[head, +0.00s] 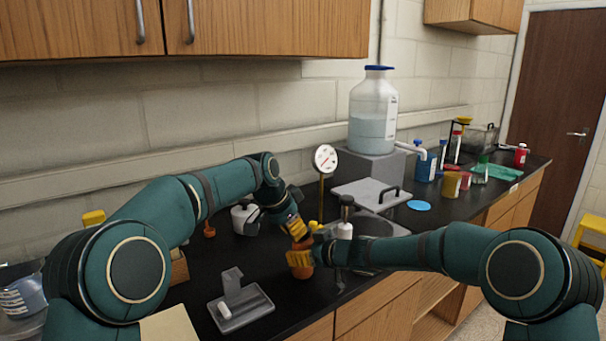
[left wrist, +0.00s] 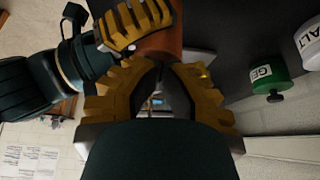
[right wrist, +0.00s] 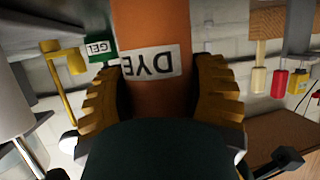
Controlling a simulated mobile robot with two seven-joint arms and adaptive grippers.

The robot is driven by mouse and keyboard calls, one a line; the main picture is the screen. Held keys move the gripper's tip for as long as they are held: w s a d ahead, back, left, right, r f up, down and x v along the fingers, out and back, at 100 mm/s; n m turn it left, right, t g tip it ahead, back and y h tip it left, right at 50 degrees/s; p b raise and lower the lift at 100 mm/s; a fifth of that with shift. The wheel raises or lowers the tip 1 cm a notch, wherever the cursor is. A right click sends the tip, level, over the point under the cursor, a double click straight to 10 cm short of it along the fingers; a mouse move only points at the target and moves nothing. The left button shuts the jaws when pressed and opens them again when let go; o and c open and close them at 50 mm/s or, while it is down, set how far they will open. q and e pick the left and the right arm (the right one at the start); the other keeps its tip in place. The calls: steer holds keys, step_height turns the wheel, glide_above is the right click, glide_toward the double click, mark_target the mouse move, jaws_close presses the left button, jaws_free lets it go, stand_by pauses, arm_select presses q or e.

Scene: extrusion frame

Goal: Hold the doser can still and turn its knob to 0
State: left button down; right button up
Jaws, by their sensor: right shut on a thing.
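The doser can is an orange cylinder (head: 303,272) standing at the counter's front, partly hidden by my grippers. In the right wrist view the can (right wrist: 155,25) carries a white DYE label. My right gripper (head: 300,258) is shut on its side, with one finger on each side in the right wrist view (right wrist: 158,82). My left gripper (head: 296,230) points down at the can's top from the upper left. In the left wrist view its fingertips (left wrist: 163,68) are close together against the can's end (left wrist: 160,42). The knob and its setting are hidden there, and I cannot tell whether those fingers grip it.
A grey tray with an upright plate (head: 240,305) lies at front left. A sink (head: 380,224) is to the right. A large bottle (head: 373,110) sits on a grey block farther back.

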arm_select(q)
steer(key=shift+s+d+f, duration=0.1)
steer(key=shift+s+d, duration=0.3)
steer(key=shift+d, duration=0.05)
arm_select(e)
steer(key=shift+a+r, duration=0.1)
arm_select(q)
steer(key=shift+s+a, duration=0.1)
steer(key=shift+s+a, duration=0.2)
steer(key=shift+a, duration=0.05)
step_height(320, 180, up, 6)
stand_by(0.7)
steer(key=shift+d, duration=0.1)
step_height(320, 180, down, 6)
steer(key=w+a, duration=0.1)
stand_by(1.0)
steer(key=shift+w+d, duration=0.3)
steer(key=shift+d, duration=0.1)
stand_by(0.7)
